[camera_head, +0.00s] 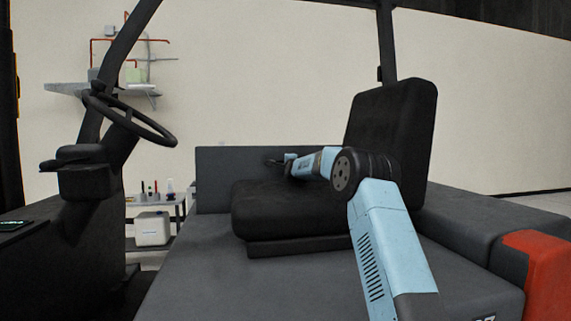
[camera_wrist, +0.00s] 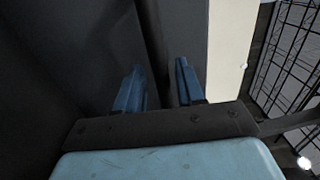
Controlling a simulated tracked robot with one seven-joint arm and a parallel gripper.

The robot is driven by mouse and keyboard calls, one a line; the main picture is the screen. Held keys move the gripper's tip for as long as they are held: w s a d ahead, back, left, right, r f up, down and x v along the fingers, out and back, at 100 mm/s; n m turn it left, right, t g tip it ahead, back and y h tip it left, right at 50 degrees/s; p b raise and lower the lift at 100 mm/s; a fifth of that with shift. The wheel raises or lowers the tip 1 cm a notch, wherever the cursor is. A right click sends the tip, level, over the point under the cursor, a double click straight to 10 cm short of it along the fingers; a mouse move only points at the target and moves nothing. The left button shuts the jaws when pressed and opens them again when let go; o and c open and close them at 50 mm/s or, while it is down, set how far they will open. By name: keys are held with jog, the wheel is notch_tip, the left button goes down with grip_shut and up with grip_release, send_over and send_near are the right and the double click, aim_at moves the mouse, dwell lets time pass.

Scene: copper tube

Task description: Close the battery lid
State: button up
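A grey vehicle deck (camera_head: 230,285) carries a black seat (camera_head: 395,125); I take this deck with the seat to be the battery lid. It looks about level; whether a gap is under it I cannot tell. An upright dark grey panel (camera_head: 218,170) stands on its far side. My arm reaches over the seat cushion, and my gripper (camera_head: 278,161) is small and dark in front of that panel. In the wrist view my gripper's two blue fingers (camera_wrist: 158,86) are apart. A dark narrow strip or edge (camera_wrist: 152,35) runs between and beyond them; contact is not clear.
A steering wheel (camera_head: 135,118) and dark posts stand at the left. Behind them are a white table (camera_head: 150,200) with small items and a wall shelf (camera_head: 110,88). A red corner block (camera_head: 537,270) is at the right. A wire-mesh structure (camera_wrist: 292,55) shows in the wrist view.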

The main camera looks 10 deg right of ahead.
jog(key=shift+w, duration=0.35)
jog(key=shift+c, duration=0.5)
grip_shut()
jog(key=shift+f, duration=0.1)
